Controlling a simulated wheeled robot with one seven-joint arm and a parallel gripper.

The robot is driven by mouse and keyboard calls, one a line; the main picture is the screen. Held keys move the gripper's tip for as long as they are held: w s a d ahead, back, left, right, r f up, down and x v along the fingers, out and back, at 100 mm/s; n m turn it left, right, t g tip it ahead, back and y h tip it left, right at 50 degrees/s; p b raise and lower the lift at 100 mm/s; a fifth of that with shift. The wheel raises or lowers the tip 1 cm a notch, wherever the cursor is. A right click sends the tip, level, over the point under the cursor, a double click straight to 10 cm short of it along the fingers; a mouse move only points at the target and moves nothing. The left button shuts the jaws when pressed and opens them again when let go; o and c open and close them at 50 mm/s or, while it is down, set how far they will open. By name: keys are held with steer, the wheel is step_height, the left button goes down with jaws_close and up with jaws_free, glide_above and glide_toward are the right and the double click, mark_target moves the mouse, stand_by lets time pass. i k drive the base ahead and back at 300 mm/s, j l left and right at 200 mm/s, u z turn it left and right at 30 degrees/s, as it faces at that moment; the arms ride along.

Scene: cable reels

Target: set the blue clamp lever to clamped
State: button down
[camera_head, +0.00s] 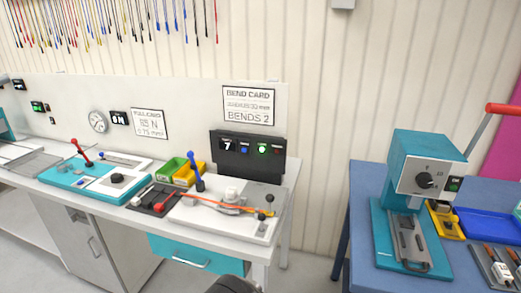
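The blue clamp lever (195,172) stands nearly upright on the white bending fixture (205,213) at the right end of the white bench, its top tilted slightly left. An orange cable (228,208) runs across this fixture, past a pale round former (232,194), towards a small post with a dark ball knob (269,199). I cannot tell whether the lever presses on the cable. My gripper is not in view. A dark rounded shape at the bottom edge may be part of my arm.
Yellow and green bins (185,173) stand just left behind the blue lever. A black panel (248,156) behind shows 7 and a lit green lamp. A red lever (81,151) stands on a teal fixture further left. A blue table (356,235) with a teal press (423,178) stands right, across a floor gap.

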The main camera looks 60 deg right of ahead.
mark_target(190, 154)
steer(key=z, duration=1.1)
